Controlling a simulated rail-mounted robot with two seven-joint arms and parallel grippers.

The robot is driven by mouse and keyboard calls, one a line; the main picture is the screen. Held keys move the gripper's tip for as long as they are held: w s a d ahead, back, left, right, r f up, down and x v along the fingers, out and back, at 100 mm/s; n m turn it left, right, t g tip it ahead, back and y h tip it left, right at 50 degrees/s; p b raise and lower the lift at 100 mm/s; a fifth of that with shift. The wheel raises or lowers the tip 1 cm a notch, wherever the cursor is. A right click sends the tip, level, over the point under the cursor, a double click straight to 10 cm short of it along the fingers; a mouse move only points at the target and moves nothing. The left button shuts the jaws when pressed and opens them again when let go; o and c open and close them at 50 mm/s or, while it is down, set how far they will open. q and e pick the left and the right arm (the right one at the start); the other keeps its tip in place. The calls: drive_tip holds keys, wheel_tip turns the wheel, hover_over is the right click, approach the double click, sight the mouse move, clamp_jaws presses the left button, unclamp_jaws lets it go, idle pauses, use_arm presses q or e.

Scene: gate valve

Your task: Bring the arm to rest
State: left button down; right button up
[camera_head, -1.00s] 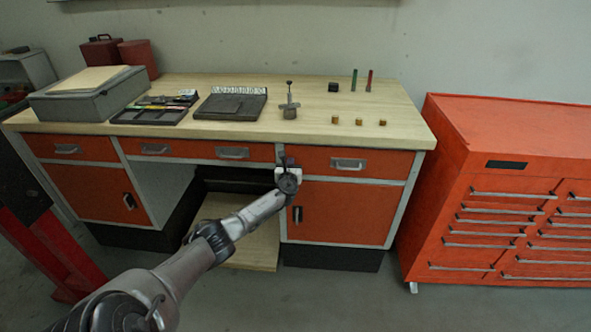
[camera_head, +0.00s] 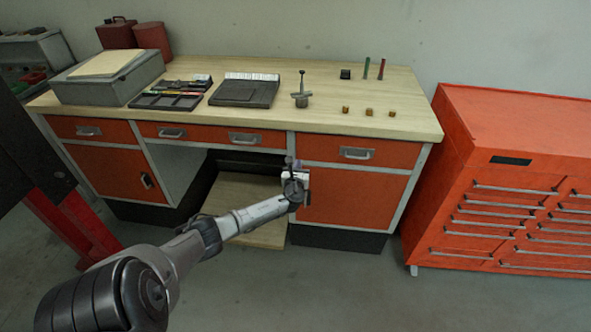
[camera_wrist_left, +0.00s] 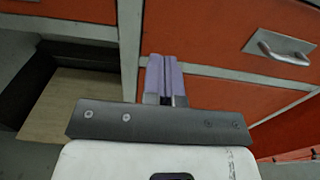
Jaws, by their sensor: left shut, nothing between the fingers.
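My left arm comes in from the lower left in the head view. My left gripper (camera_head: 291,166) is in front of the workbench (camera_head: 420,128), below the bench top, near the post beside the right-hand drawer. In the left wrist view the purple fingers of the left gripper (camera_wrist_left: 166,85) are together with nothing between them. They point toward the bench front and appear apart from it. A small gate valve (camera_head: 301,97) with an upright stem stands on the bench top, above and behind the gripper. My right gripper is not in view.
Orange drawers with metal handles (camera_head: 356,153) line the bench front. A black tray (camera_head: 170,101), a dark case (camera_head: 244,92), a grey box (camera_head: 100,85) and several small parts lie on top. A red tool cabinet (camera_head: 520,150) stands to the right. Open floor lies in front.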

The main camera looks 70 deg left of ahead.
use_arm(q)
drive_tip(key=p+v, duration=0.1)
drive_tip(key=v, duration=0.3)
drive_tip(key=shift+s+d, duration=0.15)
drive_tip(key=shift+d, duration=0.15)
